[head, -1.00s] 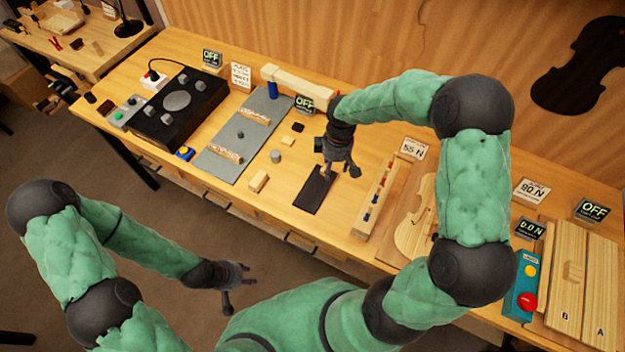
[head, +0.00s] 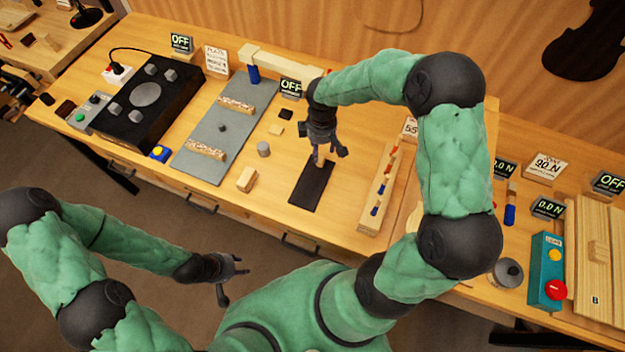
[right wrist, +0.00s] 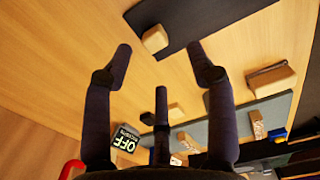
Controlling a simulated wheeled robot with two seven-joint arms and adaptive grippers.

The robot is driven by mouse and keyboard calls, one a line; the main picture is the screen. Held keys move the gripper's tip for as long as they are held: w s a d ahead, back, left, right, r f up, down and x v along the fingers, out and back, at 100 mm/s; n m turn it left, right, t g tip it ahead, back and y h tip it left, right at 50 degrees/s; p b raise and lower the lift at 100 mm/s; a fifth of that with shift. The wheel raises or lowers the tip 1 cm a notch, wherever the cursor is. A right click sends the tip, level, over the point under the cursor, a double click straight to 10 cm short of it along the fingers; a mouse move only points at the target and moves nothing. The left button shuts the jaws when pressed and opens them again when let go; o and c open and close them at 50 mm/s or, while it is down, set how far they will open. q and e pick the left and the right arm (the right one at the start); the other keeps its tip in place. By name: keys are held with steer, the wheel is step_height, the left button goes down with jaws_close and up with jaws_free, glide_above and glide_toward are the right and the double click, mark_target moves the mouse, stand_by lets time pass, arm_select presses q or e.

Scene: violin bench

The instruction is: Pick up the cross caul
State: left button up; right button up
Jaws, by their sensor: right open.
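A small pale wooden block (head: 319,158) stands at the far end of a dark mat (head: 311,188); it may be the cross caul, but no label confirms this. My right gripper (head: 329,157) is open and empty above it, and its fingers partly cover it in the head view. In the right wrist view the block (right wrist: 155,39) shows between and beyond the open fingertips (right wrist: 165,58), apart from them. My left gripper (head: 233,281) hangs in front of the bench, fingers spread, holding nothing visible.
A wooden rack with coloured pieces (head: 378,195) stands close on the right. A raised pale beam (head: 280,62) is behind.

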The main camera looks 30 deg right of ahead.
mark_target(320, 159)
steer(key=f, duration=0.2)
steer(key=f+b, duration=0.1)
steer(key=f, duration=0.5)
steer(key=shift+w+d, duration=0.25)
steer(key=shift+w, duration=0.05)
steer(key=shift+r, duration=0.1)
jaws_close()
